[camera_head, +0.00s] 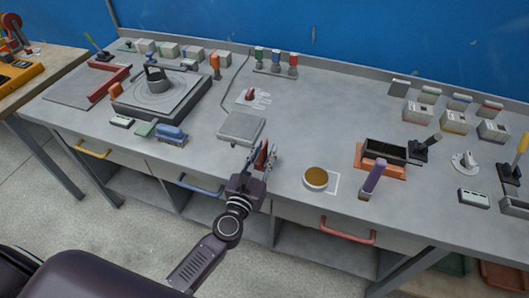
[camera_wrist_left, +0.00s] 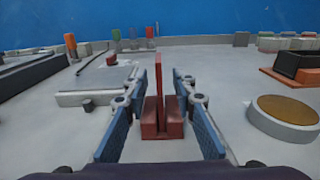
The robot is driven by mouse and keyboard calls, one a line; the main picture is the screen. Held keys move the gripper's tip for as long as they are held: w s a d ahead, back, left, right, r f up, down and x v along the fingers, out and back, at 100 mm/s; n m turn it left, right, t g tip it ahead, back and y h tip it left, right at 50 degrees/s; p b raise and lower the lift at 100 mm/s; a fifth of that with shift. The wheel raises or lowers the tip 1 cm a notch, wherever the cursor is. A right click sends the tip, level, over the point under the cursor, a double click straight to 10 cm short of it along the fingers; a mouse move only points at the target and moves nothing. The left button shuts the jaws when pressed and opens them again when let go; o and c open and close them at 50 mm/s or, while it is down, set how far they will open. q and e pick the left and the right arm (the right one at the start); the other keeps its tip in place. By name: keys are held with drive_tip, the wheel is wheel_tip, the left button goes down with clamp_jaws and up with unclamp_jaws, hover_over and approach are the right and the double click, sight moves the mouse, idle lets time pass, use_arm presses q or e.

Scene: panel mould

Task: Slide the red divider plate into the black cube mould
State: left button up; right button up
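The red divider plate (camera_wrist_left: 158,75) stands upright in a low red slotted block (camera_wrist_left: 162,122) in the left wrist view. My left gripper (camera_wrist_left: 160,100) is open, with one blue-padded finger on each side of the plate and a gap to both. In the head view the plate (camera_head: 262,156) shows as a red sliver between the fingers of the left gripper (camera_head: 263,158), which partly hide it. The black cube mould (camera_head: 385,151) sits to the right on an orange base; it also shows at the right edge of the left wrist view (camera_wrist_left: 300,64). My right gripper is not in view.
A round dish with brown filling (camera_head: 316,177) stands between the gripper and the mould. A purple-topped upright piece (camera_head: 374,178) and a black-handled tool (camera_head: 425,148) are close to the mould. A grey square plate (camera_head: 241,127) lies behind the gripper.

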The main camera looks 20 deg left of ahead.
use_arm(q)
clamp_jaws()
drive_tip(key=shift+r, duration=0.1)
